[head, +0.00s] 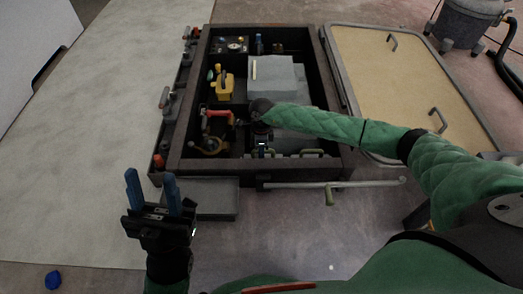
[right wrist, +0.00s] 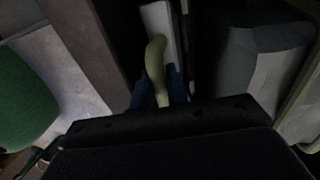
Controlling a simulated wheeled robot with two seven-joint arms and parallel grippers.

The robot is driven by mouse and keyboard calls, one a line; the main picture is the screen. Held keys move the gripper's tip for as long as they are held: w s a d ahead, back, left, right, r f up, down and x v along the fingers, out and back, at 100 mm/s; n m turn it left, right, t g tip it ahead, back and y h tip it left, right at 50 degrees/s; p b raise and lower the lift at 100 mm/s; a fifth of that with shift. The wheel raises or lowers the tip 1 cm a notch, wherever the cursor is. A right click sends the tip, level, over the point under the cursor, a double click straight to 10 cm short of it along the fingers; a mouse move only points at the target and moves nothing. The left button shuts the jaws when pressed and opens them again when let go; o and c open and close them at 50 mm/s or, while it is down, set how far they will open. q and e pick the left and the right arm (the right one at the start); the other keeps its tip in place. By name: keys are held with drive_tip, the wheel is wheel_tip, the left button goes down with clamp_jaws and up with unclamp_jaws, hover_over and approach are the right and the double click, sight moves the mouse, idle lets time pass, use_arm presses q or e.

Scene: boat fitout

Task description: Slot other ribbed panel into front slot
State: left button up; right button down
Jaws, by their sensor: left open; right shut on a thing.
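My right gripper (head: 263,151) reaches down inside the front part of the dark open bay. In the right wrist view its blue fingers (right wrist: 160,88) are shut on an olive-green curved handle (right wrist: 157,62). The handle stands over a narrow pale grey panel (right wrist: 158,18), seen almost edge-on; its ribs cannot be made out. My arm and gripper cover part of it in the head view. A similar pale handle (head: 312,152) shows to its right near the bay's front wall. The slot itself is hidden. My left gripper (head: 153,190) is open and empty, outside the bay at front left.
The bay's dark rim (head: 178,130) surrounds grey box-shaped units (head: 278,78), a yellow part (head: 225,84) and a red-handled part (head: 217,113). A tan hatch (head: 385,80) lies right. A grey step (head: 212,197) sits front left.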

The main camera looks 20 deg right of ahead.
drive_tip(key=shift+f, duration=0.3)
drive_tip(key=c, duration=1.3)
unclamp_jaws()
drive_tip(key=shift+r, duration=0.15)
